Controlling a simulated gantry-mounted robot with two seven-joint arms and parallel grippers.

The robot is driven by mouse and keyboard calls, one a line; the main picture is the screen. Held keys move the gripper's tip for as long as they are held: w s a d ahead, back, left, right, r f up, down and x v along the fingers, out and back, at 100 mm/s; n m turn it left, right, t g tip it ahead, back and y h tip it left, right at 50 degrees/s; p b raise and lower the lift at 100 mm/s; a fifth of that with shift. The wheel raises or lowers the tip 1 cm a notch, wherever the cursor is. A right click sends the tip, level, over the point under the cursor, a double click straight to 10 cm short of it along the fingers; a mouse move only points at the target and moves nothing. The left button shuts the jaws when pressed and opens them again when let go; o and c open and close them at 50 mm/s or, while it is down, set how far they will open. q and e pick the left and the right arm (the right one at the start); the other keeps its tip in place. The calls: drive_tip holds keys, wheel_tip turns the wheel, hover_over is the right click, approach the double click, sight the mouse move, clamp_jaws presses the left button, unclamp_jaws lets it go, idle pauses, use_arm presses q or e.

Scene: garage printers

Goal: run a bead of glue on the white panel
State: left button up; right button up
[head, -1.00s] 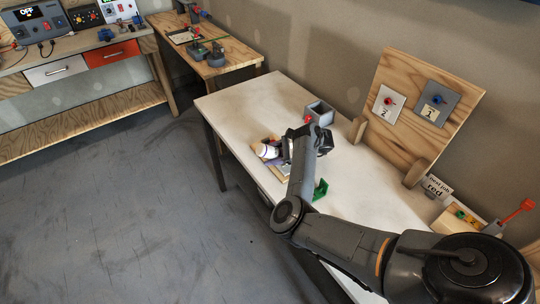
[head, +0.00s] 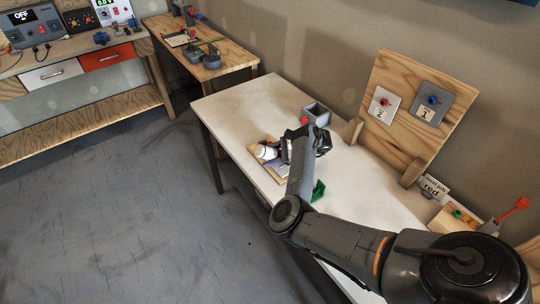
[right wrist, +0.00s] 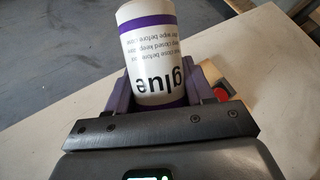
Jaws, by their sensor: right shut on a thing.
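A glue bottle (right wrist: 152,52), white with purple bands and the word "glue", stands between the fingers of my right gripper (right wrist: 157,78) in the right wrist view. The fingers are shut on its sides. In the head view the bottle (head: 266,152) shows as a small white shape over the table, left of my right gripper (head: 281,152). A small white plate (head: 381,110) marked 2, with a red knob, is on the upright wooden board; I cannot tell whether it is the white panel. My wrist hides part of the work area. My left gripper is out of view.
The white table (head: 245,105) is clear at its far left. The wooden board (head: 405,140) with a grey plate (head: 431,104) rises at the back right.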

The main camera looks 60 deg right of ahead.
drive_tip(key=shift+a, duration=0.2)
idle(0.6)
drive_tip(key=shift+w+a+p, duration=0.3)
drive_tip(key=shift+a, duration=0.3)
drive_tip(key=shift+w+a, duration=0.15)
drive_tip(key=shift+a, duration=0.4)
drive_tip(key=shift+w+a, duration=0.15)
drive_tip(key=shift+a, duration=0.1)
idle(0.6)
drive_tip(key=shift+w+a+p, duration=0.25)
drive_tip(key=shift+a+p, duration=0.1)
drive_tip(key=shift+a, duration=0.35)
drive_tip(key=shift+w+a, duration=0.1)
drive_tip(key=shift+a, duration=0.25)
idle(0.5)
